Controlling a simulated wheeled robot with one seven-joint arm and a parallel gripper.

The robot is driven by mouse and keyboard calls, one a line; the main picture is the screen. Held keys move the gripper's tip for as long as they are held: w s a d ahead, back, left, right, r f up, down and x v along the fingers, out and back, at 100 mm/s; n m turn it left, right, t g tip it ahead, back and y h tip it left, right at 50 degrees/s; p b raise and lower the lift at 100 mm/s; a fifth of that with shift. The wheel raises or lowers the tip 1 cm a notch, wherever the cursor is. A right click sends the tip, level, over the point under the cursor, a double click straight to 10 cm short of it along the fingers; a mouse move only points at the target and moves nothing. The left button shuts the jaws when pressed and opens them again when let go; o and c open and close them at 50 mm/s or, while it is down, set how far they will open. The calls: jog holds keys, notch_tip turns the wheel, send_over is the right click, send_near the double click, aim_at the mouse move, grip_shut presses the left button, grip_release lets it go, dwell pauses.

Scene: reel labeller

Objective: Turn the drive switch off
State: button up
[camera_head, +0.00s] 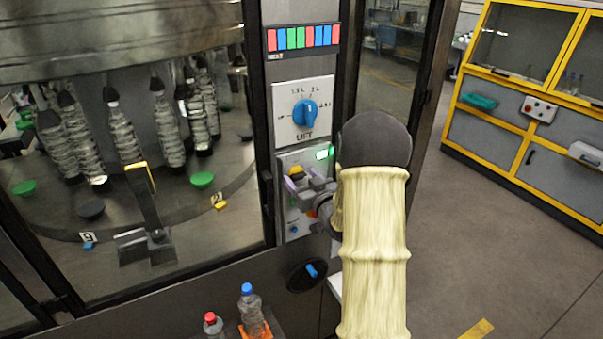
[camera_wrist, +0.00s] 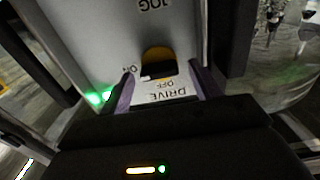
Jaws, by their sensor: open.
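The drive switch (camera_wrist: 158,56) is a yellow knob with a black bar on a light grey panel. In the wrist view the lettering is upside down: DRIVE and OFF lie below the knob, ON to its left and JOG above. The bar lies roughly level, toward ON; its exact setting is hard to tell. My gripper (camera_wrist: 162,74) is open, with one purple finger on each side of the knob; contact is not clear. In the head view the yellow knob (camera_head: 296,171) shows just above my gripper (camera_head: 308,184), and my arm hides part of the panel.
A green lamp (camera_head: 325,153) is lit by the switch. Above is a blue LIFT knob (camera_head: 305,112) and a coloured strip (camera_head: 303,38). A blue-handled knob (camera_head: 312,270) sits below. Bottles (camera_head: 251,308) stand at the lower front. Floor at right is clear.

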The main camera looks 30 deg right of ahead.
jog(key=shift+w, duration=0.25)
jog(key=c, duration=1)
